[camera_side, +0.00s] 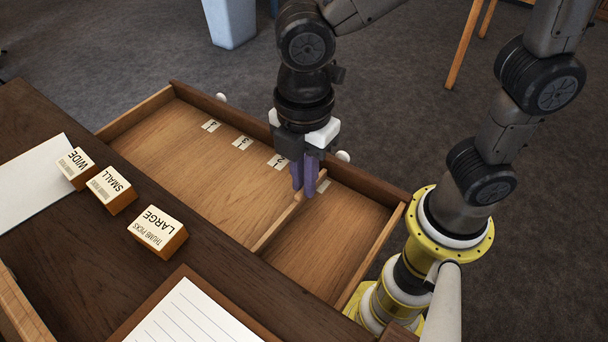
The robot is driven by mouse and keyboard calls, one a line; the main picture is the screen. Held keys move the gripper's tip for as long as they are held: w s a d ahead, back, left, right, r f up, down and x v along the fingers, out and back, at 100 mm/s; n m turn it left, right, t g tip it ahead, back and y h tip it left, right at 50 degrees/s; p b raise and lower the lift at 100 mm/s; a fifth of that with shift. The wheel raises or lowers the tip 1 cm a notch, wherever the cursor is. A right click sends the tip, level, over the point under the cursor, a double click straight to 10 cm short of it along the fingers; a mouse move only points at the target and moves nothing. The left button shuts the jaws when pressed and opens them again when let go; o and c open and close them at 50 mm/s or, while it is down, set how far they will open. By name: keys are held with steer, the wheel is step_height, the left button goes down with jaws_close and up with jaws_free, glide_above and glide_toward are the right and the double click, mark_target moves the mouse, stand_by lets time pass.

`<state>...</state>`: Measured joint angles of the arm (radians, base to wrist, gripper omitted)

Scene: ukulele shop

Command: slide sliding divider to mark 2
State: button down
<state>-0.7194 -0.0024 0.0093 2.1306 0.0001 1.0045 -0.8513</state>
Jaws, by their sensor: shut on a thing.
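The sliding divider (276,223) is a thin wooden strip. It stands across the open drawer (188,182), running from near the desk edge toward the drawer front. My gripper (305,190), with purple fingers, is shut on the divider near its drawer-front end. Mark 2 (278,161) is a pale label by the drawer front, just left of my gripper and partly hidden by it. Marks 3 (242,142) and 4 (211,125) lie further left. Another pale label (323,185), its number unreadable, shows just right of my fingers.
A lined paper pad (192,315) lies in front. White knobs (221,97) sit on the drawer front. The drawer floor left of the divider is clear.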

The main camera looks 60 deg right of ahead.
stand_by(0.9)
steer(key=w, duration=0.8)
steer(key=shift+w+r, duration=0.1)
steer(key=shift+w, duration=0.25)
steer(key=c, duration=0.9)
jaws_free()
steer(key=shift+s, duration=0.1)
step_height(320, 180, up, 14)
steer(key=shift+f, duration=0.15)
